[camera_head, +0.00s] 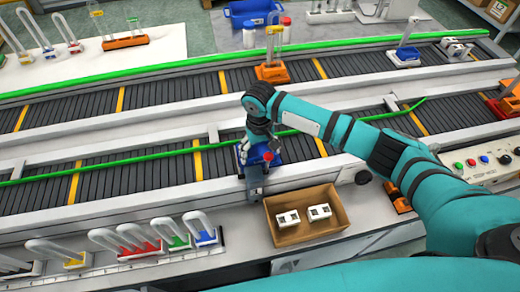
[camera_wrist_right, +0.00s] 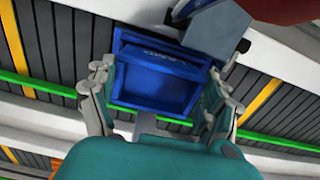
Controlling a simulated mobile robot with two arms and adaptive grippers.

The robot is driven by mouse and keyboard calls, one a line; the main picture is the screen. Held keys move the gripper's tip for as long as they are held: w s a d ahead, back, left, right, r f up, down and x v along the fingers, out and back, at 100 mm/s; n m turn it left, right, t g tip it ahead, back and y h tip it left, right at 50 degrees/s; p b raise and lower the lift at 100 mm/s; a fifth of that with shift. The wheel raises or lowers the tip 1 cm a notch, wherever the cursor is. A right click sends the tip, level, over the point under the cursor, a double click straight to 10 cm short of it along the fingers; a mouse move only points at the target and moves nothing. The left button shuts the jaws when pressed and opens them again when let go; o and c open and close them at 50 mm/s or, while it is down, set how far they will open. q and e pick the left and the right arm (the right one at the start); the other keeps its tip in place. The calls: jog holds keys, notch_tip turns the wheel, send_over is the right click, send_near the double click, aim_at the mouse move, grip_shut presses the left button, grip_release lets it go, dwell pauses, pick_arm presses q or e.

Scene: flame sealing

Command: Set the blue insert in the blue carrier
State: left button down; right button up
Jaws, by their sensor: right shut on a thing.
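My right gripper (camera_head: 258,140) is low over the near belt, at a blue piece (camera_head: 245,156) by its front edge. In the right wrist view, the fingers of my right gripper (camera_wrist_right: 158,108) stand on both sides of a blue, box-like piece (camera_wrist_right: 150,85) with a recessed face and are shut on it. I cannot tell whether this is the insert, the carrier or both together. A second blue part with a grey block (camera_wrist_right: 215,32) shows just beyond it. Another blue carrier (camera_head: 404,57) with a clear upright part stands on the far belt. My left gripper is out of view.
A grey-blue block (camera_head: 254,182) stands at the belt's front edge below my gripper. A cardboard box (camera_head: 307,232) with two white parts is in front. A rack of white loops with coloured bases (camera_head: 150,246) is at front left. An orange carrier (camera_head: 272,73) is on the far belt.

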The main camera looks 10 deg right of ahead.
jog(key=o, duration=1.3)
notch_tip(320, 180, up, 12)
jog(key=shift+r, duration=0.1)
notch_tip(320, 180, up, 9)
jog(key=p, duration=0.9)
jog(key=shift+p, duration=0.4)
